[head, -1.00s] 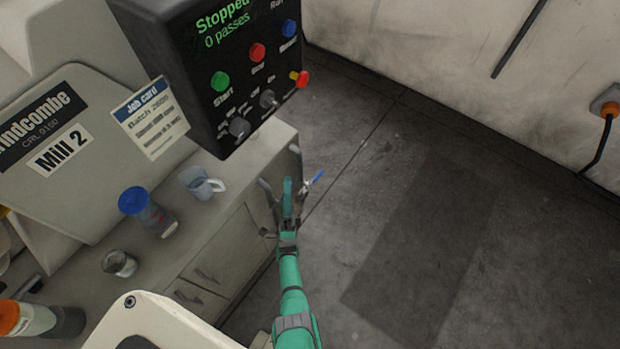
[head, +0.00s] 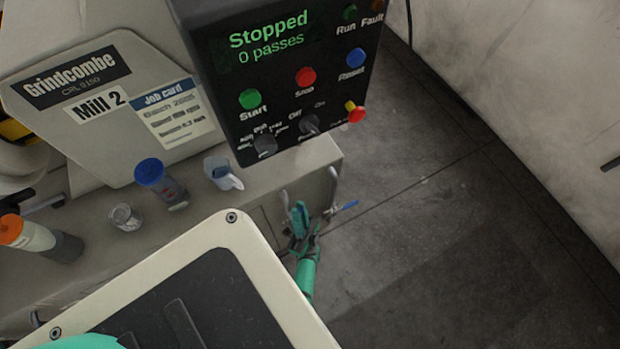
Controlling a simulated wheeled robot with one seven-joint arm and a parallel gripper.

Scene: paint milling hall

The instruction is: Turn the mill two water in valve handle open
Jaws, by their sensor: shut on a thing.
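My gripper (head: 301,222) is teal and is down beside the right end of the mill two bench, between two grey upright pipes. It is shut on a valve handle by the left pipe (head: 284,201). My fingers hide nearly all of that handle, so its angle cannot be told. No label shows which valve is water in.
The black control box (head: 290,85) reads "Stopped, 0 passes" and overhangs the bench above my gripper. A jug (head: 222,172), a blue-lidded jar (head: 160,178), a glass beaker (head: 125,217) and an orange-capped bottle (head: 40,237) stand on the bench. The floor to the right is clear.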

